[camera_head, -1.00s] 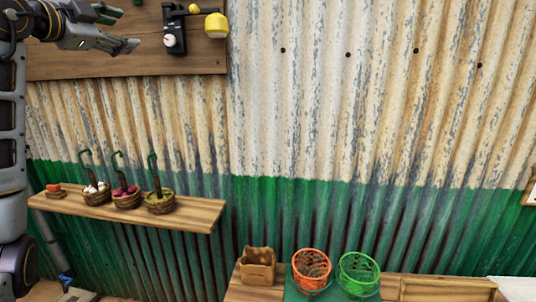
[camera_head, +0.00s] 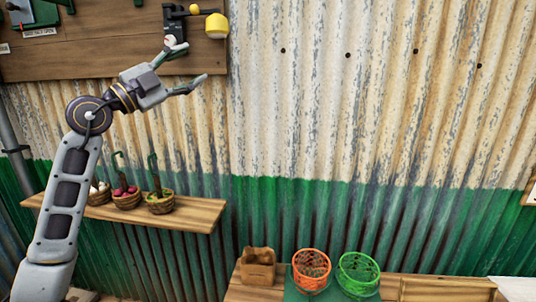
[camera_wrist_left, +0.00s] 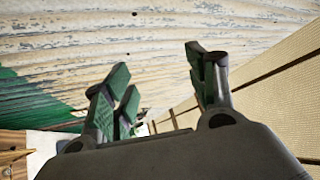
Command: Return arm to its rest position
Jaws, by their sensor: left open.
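My left arm (camera_head: 68,195) rises from the bottom left in the head view and bends to the right at its upper joint. My left gripper (camera_head: 194,64) is open and empty, with its fingers pointing right in front of the wooden board and the corrugated wall. In the left wrist view the two fingers of the left gripper (camera_wrist_left: 165,92) stand wide apart with nothing between them. My right gripper is in neither view.
A wooden board (camera_head: 70,62) with a yellow-cupped device (camera_head: 216,26) hangs on the wall. A shelf (camera_head: 190,212) holds small baskets (camera_head: 160,203). Below stand a wooden box (camera_head: 258,268), an orange basket (camera_head: 311,268) and a green basket (camera_head: 358,274).

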